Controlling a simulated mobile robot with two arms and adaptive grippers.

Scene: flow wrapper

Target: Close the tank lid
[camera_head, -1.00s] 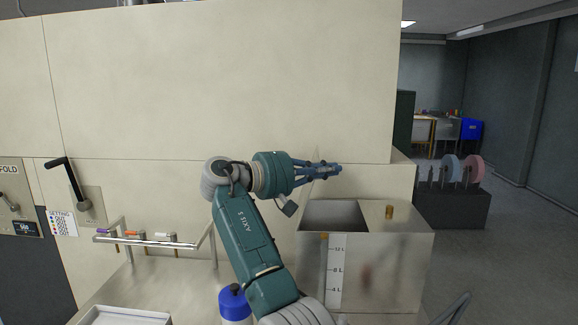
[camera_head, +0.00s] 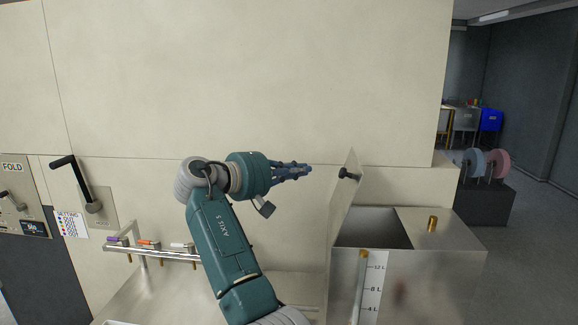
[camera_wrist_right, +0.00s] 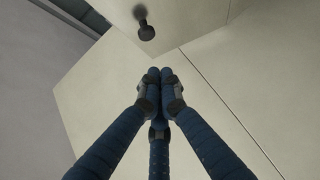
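The tank (camera_head: 465,263) is a metal box at the right of the head view, with a dark opening in its top. Its lid (camera_head: 343,215) stands upright, slightly tilted, at the opening's left edge. A dark knob (camera_head: 349,174) sticks out from the lid on the opening side. My right gripper (camera_head: 308,169) is left of the lid at about knob height, apart from it in the picture. In the right wrist view its blue fingers (camera_wrist_right: 160,75) are together and empty. A dark knob (camera_wrist_right: 146,32) shows beyond them on a pale panel. My left gripper is out of view.
A brass fitting (camera_head: 432,224) stands on the tank's fixed top. A rail with coloured valve handles (camera_head: 150,250) is left of my arm. A large pale wall (camera_head: 250,80) rises behind. A dark stand with coloured discs (camera_head: 485,200) is farther back right.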

